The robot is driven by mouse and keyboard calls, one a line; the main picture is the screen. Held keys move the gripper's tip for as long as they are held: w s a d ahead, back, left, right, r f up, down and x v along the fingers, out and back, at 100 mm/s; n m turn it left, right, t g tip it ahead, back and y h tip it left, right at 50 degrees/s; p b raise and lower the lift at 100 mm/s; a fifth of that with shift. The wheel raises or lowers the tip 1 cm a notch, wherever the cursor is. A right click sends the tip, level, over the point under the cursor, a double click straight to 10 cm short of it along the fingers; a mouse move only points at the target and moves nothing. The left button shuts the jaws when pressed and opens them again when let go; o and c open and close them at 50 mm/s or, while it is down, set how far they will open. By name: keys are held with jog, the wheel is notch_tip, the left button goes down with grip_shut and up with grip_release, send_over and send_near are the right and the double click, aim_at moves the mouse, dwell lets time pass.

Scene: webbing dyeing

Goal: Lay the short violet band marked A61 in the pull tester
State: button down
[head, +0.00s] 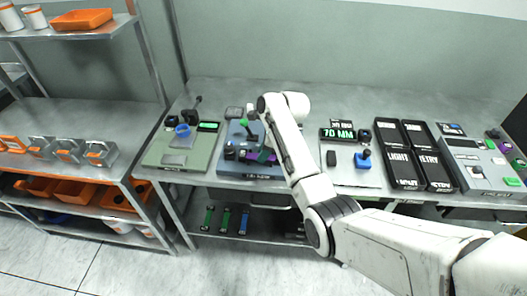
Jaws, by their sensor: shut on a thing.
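My gripper (258,146) is low over a blue-grey bench device (262,173) left of the middle of the bench in the head view. A violet band (268,156) shows at the gripper, just above or on that device, partly hidden by my arm. My gripper is shut on the violet band. Its A61 mark cannot be read. The device has dark posts or clamps on its left part, and its front label is too small to read, so I cannot tell surely that it is the pull tester. Whether the band touches the device is unclear.
A green device (160,158) stands to the left. A gauge reading 70 MM (338,133), black boxes (405,170) marked LIGHT and ETRY, and a grey machine (482,178) stand to the right. An orange tray (82,19) is at upper left.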

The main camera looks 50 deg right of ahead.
jog(key=shift+f, duration=0.2)
jog(key=c, duration=0.9)
grip_release()
jog(key=shift+o, duration=0.2)
